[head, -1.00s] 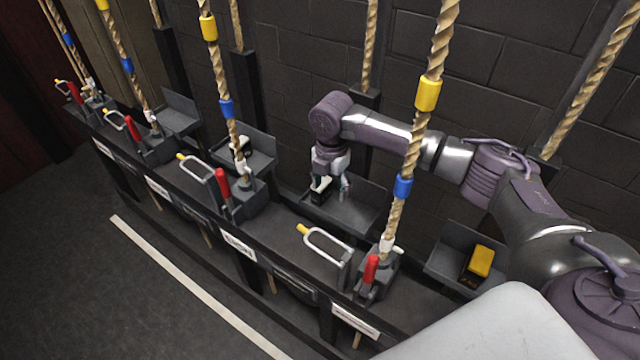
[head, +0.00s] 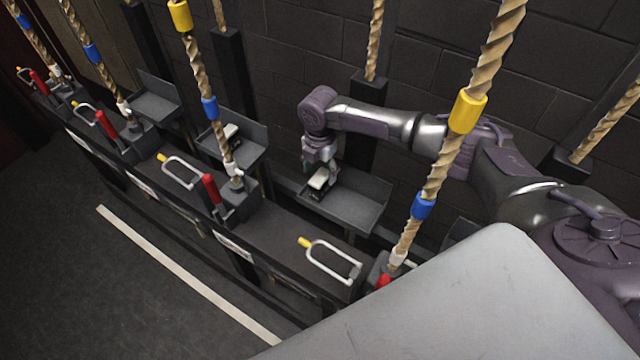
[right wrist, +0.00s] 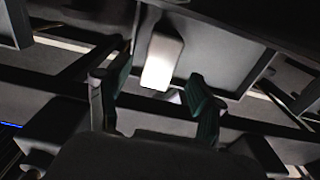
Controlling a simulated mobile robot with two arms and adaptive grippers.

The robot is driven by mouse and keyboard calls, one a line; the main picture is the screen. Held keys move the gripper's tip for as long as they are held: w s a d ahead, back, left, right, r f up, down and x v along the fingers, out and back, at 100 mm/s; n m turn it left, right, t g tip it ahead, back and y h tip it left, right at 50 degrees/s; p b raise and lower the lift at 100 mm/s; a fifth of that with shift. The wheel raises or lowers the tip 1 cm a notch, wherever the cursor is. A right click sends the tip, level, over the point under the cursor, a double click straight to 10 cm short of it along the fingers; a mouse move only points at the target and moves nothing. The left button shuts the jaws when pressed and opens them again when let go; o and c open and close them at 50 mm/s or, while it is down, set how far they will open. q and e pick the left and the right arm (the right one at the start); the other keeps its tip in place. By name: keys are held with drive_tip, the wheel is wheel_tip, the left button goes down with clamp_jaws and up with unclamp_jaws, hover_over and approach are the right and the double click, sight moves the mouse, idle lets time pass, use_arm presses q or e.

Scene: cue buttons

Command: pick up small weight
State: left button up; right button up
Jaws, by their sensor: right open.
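A small weight (head: 319,180), dark with a cream top, sits in the near-left part of a grey tray (head: 358,212) against the brick wall. My right gripper (head: 322,160) is just above and behind it, pointing down. In the right wrist view the pale top of the weight (right wrist: 162,55) shows ahead of the open green-padded fingers (right wrist: 158,85). The weight lies beyond the fingertips, not between them, nearer the left finger. My left gripper is not in view.
Another cream-topped weight (head: 231,133) sits in the tray to the left. A rope (head: 440,165) hangs in front of my right arm. A rail with red levers (head: 211,188) and metal loops (head: 332,260) runs before the trays. My pale body part hides the lower right.

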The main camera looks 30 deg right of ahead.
sight(320, 176)
drive_tip(key=shift+w+f, duration=0.15)
drive_tip(key=shift+f, duration=0.25)
drive_tip(key=shift+d+f, duration=0.1)
drive_tip(key=shift+f, duration=0.15)
wheel_tip(320, 176, down, 4)
drive_tip(key=shift+f, duration=0.2)
drive_tip(key=shift+d+f, duration=0.1)
drive_tip(key=shift+f, duration=0.1)
drive_tip(key=shift+c, duration=0.8)
clamp_jaws()
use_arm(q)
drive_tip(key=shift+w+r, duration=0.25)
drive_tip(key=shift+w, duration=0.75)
use_arm(e)
drive_tip(key=shift+w+r, duration=0.1)
drive_tip(key=shift+r, duration=0.05)
